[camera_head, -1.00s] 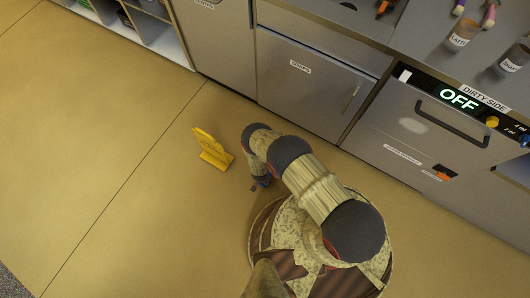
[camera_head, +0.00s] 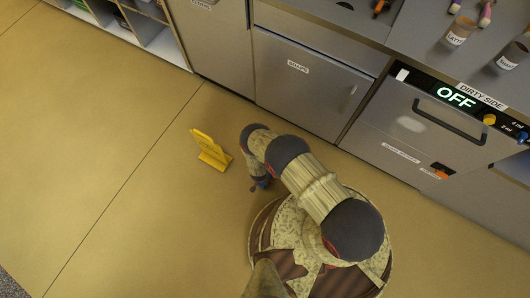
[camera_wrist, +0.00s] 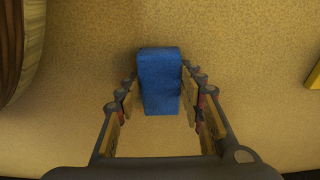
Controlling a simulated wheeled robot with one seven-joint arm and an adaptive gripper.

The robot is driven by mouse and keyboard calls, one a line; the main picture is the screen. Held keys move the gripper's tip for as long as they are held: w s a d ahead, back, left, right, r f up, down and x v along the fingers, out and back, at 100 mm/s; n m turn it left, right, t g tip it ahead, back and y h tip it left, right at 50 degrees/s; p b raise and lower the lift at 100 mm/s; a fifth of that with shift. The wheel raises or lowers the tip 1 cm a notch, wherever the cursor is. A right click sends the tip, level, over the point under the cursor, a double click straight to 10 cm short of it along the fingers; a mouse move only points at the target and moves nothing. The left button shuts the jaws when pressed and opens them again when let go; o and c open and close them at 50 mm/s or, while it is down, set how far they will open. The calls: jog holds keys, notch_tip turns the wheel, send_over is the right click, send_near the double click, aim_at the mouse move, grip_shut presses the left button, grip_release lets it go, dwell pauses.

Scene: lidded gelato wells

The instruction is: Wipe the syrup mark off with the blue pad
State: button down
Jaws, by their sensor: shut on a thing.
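My gripper (camera_wrist: 157,107) is shut on the blue pad (camera_wrist: 159,80), which sits between its two fingers in the wrist view. Tan floor shows around and beyond the pad. I cannot tell whether the pad touches the floor. In the head view my gripper is mostly hidden under my arm, and a small bit of blue (camera_head: 263,182) shows beside the arm's end, low over the floor. I see no syrup mark in either view.
A yellow floor sign (camera_head: 210,149) stands left of my arm. Steel cabinets (camera_head: 300,85) and a machine reading OFF (camera_head: 440,130) line the back and right. An open shelf (camera_head: 150,35) stands at the back left. The floor (camera_head: 90,150) at left is clear.

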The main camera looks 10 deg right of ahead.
jog(key=shift+r, duration=0.15)
jog(key=shift+r+p, duration=0.65)
jog(key=shift+r, duration=0.2)
